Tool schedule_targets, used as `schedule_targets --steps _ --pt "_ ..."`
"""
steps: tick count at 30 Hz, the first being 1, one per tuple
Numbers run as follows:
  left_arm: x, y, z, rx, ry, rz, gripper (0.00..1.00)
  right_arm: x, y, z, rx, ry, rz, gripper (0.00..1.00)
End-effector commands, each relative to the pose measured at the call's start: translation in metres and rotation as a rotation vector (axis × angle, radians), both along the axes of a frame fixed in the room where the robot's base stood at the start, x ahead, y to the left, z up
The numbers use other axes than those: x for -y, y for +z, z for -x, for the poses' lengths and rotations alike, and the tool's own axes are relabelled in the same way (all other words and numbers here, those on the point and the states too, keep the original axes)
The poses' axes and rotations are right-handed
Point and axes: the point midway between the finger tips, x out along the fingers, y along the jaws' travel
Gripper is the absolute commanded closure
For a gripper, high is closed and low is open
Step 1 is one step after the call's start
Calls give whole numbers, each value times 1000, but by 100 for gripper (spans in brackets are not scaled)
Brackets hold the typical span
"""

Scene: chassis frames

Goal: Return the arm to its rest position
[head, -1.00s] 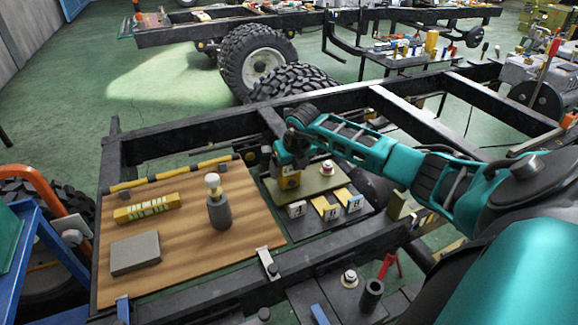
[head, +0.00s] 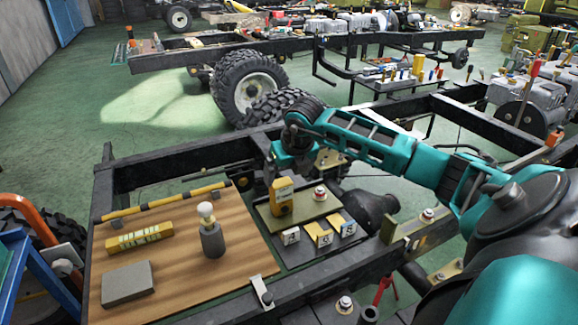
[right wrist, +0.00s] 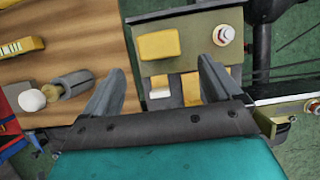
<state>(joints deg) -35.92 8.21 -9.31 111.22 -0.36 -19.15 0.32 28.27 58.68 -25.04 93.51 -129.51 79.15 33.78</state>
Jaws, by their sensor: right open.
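My right arm reaches in from the right in the head view, with its teal gripper (head: 292,158) above the far side of the olive plate (head: 322,208). In the right wrist view my right gripper (right wrist: 158,90) has its two grey fingers spread wide with nothing between them. A yellow block-like device (head: 281,197) stands upright on the olive plate, apart from the fingers; it also shows from above in the right wrist view (right wrist: 159,44). My left gripper is not in view.
A wooden board (head: 180,275) holds a grey cylinder with a pale knob (head: 211,235), a yellow level-like bar (head: 140,236) and a grey block (head: 127,284). Several small numbered blocks (head: 319,233) sit before the plate. Dark chassis rails (head: 200,155) surround these things.

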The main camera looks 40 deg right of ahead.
Motion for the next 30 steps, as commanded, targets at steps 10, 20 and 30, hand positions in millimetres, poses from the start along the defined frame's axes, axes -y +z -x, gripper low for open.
schedule_targets --steps 10,20,30 --pt "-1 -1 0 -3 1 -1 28 -3 21 8 -1 -1 -1 8" --pt "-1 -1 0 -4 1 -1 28 -3 21 8 -1 -1 -2 8" --pt "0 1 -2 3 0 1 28 -3 20 8 -1 -1 -2 8"
